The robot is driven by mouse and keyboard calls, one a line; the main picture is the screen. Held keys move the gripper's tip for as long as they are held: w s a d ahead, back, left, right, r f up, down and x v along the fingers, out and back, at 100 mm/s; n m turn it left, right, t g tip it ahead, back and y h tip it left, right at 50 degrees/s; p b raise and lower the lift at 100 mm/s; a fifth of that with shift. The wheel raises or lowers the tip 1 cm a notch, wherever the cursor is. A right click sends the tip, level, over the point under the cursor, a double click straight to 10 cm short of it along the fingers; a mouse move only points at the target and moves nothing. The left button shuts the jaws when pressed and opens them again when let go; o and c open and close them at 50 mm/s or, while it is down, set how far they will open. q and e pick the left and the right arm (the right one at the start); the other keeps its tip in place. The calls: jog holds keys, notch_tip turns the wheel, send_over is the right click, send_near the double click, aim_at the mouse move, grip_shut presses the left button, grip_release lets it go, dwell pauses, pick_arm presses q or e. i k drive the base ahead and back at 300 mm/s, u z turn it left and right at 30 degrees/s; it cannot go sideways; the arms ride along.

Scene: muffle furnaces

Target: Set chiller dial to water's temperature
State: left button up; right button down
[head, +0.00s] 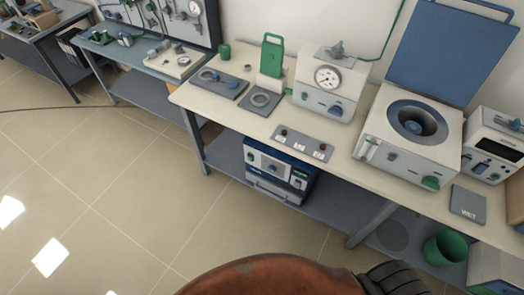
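No chiller is clearly labelled to my eye. A blue and white box unit (282,168) with small knobs and a panel sits on the lower shelf, under the bench. On the bench top, a cream unit (318,103) has a round white gauge (327,77) and a blue knob (336,109). The gauge's reading is too small to tell. No water is clearly visible. Neither of my grippers is in view.
A cream device (375,136) with a round well and raised blue lid stands on the bench's right. A grey panel (302,143) lies at the front edge. A green bin (447,249) is low at right. The tiled floor (90,190) is clear at left.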

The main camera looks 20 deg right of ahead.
aim_at(272, 169)
jog(key=z, duration=0.05)
jog(key=k, duration=1.15)
jog(key=u, duration=0.75)
jog(key=i, duration=1.3)
jog(key=z, duration=0.8)
